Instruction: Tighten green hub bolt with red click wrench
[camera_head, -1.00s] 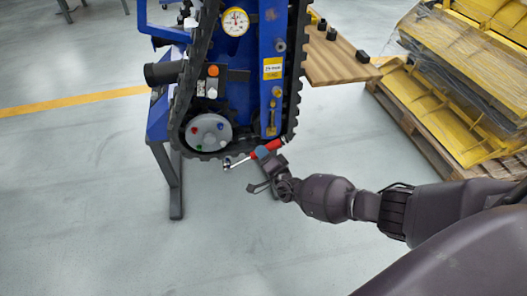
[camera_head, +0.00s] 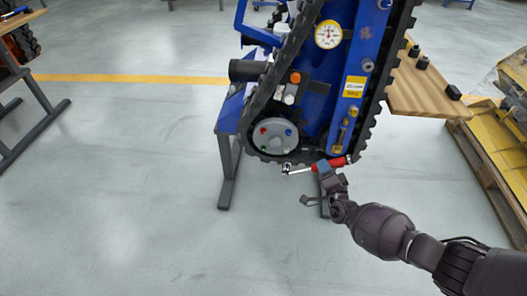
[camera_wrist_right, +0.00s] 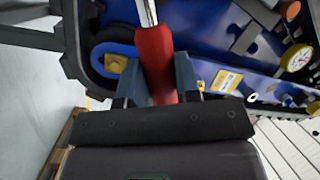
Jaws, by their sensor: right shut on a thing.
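The red click wrench (camera_head: 336,162) is in my right gripper (camera_head: 324,168), its silver shaft and head pointing left, just below the tracked carrier's lower end. In the right wrist view, the gripper's blue fingers close on both sides of the wrench's red handle (camera_wrist_right: 154,55); the wrench head is out of frame there. The grey round hub (camera_head: 275,136) sits inside the lower track loop with small coloured bolts on its face. My left gripper is not in view.
The blue carrier body (camera_head: 345,85) with its black track stands on a blue-grey stand (camera_head: 228,165). A wooden shelf (camera_head: 420,90) with black parts juts out at right. Yellow stacked parts on a pallet (camera_head: 495,185) stand at far right.

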